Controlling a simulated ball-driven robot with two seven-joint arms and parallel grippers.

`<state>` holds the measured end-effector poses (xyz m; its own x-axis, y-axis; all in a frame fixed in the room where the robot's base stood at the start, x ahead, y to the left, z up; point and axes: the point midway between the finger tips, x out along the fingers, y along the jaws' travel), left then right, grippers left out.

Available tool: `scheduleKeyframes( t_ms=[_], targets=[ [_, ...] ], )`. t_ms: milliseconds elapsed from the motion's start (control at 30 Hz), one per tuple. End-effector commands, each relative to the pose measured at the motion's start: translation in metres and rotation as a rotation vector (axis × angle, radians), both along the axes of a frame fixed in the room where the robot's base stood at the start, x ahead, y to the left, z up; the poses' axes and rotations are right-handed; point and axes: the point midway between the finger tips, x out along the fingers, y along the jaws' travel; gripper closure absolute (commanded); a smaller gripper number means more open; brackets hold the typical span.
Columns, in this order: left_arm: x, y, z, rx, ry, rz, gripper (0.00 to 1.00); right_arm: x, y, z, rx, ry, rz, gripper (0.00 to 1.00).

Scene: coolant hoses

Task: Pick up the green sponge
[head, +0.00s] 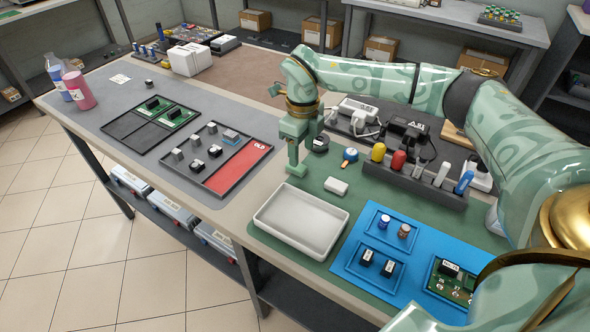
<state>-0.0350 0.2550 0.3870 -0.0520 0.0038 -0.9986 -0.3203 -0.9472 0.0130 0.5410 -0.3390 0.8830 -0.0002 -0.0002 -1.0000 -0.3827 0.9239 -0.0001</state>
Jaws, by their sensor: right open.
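I cannot make out a sponge that is clearly green. My right gripper (297,170) points down above the mat, to the left of the block and behind the tray. It is open, and I see nothing held in it. The gap between its fingers is hard to see from this side. My left gripper is not in view.
An empty white tray (267,217) stands at the mat's front edge. A blue mat (352,278) with small trays is to its right. A dark rack (422,186) of coloured tools stands behind the block. A black-and-red sorting tray (206,183) lies left.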

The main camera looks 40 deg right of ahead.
Motion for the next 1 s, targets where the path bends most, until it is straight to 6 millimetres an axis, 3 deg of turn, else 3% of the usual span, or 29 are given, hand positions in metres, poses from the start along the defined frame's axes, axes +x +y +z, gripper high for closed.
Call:
scheduleKeyframes(
  t_ms=[300,567,767,1000],
  targets=[
    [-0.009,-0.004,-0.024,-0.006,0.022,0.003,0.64,0.006,0.005,-0.049,0.000,0.006,-0.001,0.47],
    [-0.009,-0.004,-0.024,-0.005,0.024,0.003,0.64,0.007,0.005,-0.051,-0.001,0.000,0.000,0.47],
    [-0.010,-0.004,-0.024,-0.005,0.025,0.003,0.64,0.007,0.005,-0.050,0.000,0.000,0.000,0.95],
    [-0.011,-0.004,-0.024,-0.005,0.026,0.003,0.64,0.007,0.005,-0.051,0.000,0.000,0.000,0.95]
  ],
)
